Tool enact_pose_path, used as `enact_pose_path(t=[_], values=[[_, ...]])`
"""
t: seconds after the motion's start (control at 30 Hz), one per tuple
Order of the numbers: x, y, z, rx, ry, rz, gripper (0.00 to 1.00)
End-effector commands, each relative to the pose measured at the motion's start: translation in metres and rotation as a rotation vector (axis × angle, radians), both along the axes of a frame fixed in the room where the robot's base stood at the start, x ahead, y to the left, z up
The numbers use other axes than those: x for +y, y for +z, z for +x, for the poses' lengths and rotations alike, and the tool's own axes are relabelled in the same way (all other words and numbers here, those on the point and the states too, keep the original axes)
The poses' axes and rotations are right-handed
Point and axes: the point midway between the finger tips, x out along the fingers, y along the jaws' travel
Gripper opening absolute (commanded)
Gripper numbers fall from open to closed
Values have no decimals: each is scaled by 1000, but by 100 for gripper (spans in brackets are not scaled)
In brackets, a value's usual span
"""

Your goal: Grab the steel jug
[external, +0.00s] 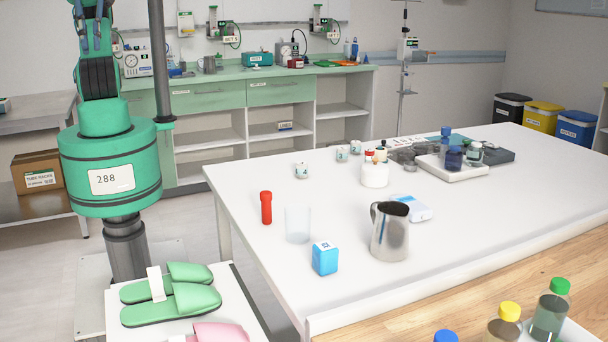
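The steel jug (391,238) stands upright on the white table (460,232), toward its near side. It is shiny metal with a dark opening, and its handle is on the left. My green arm stands at the left of the external view, beyond the table's left edge and well apart from the jug. My gripper is not visible; the upper part of my arm runs out of the top of the picture.
A white tray (438,172) holds bottles farther back. Capped bottles (549,312) stand at the front right. Green slippers (171,296) lie at lower left.

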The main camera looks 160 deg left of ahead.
Motion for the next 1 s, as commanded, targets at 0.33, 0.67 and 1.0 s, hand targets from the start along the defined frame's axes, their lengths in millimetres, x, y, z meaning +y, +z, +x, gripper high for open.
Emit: enact_pose_path(t=[0.33,0.67,1.0], values=[[15,0,13,18,4,50,18],[85,0,71,98,-3,275,18],[176,-9,149,207,-67,549,18]])
